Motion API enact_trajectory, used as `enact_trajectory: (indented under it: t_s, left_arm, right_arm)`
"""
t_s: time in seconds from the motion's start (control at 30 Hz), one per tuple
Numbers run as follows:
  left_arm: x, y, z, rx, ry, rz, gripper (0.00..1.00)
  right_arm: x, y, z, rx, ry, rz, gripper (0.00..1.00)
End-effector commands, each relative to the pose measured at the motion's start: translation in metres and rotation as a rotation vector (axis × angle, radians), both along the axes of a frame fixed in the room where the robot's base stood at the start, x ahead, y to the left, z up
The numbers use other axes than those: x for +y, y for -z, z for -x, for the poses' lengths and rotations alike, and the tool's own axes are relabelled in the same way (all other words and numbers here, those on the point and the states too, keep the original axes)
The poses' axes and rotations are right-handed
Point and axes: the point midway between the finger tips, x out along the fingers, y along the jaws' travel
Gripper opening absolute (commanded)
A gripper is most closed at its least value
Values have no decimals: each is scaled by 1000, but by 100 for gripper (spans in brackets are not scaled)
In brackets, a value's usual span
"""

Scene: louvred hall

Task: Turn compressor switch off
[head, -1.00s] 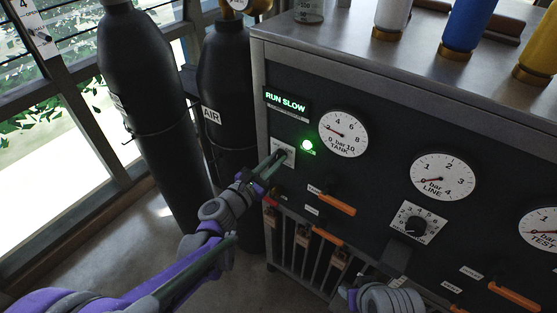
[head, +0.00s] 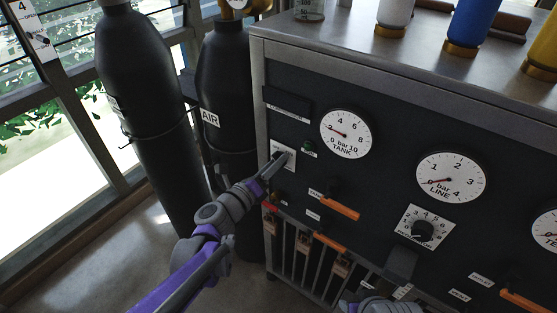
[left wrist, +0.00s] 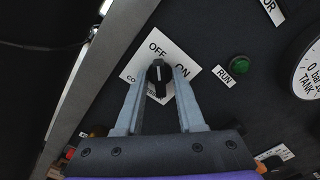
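The compressor switch (left wrist: 159,78) is a black knob on a white plate marked OFF and ON. In the left wrist view its white pointer line faces the OFF mark. My left gripper (left wrist: 160,82) has one finger on each side of the knob, closed against it as far as I can see. In the head view the left gripper (head: 283,160) reaches the white switch plate (head: 290,154) and partly covers it. The display (head: 287,104) is dark. The green RUN lamp (head: 309,146) is unlit. My right arm's end (head: 378,305) shows at the bottom edge; its fingers are not clear.
The tank gauge (head: 346,134) and line gauge (head: 451,178) are right of the switch. Orange-handled levers (head: 340,212) stick out below. A black AIR cylinder (head: 229,85) stands close left of the panel.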

Motion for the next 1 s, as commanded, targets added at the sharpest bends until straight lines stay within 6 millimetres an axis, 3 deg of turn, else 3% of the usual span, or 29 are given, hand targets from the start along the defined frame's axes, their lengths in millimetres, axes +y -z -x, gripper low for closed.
enact_trajectory:
  t_s: [0.37, 1.0]
  left_arm:
    - [1, 0, 1, -1, 0, -1, 51]
    - [41, 0, 55, -1, -1, -1, 51]
  right_arm:
    - [0, 0, 0, 0, 0, 0, 50]
    - [0, -3, 0, -1, 0, 0, 50]
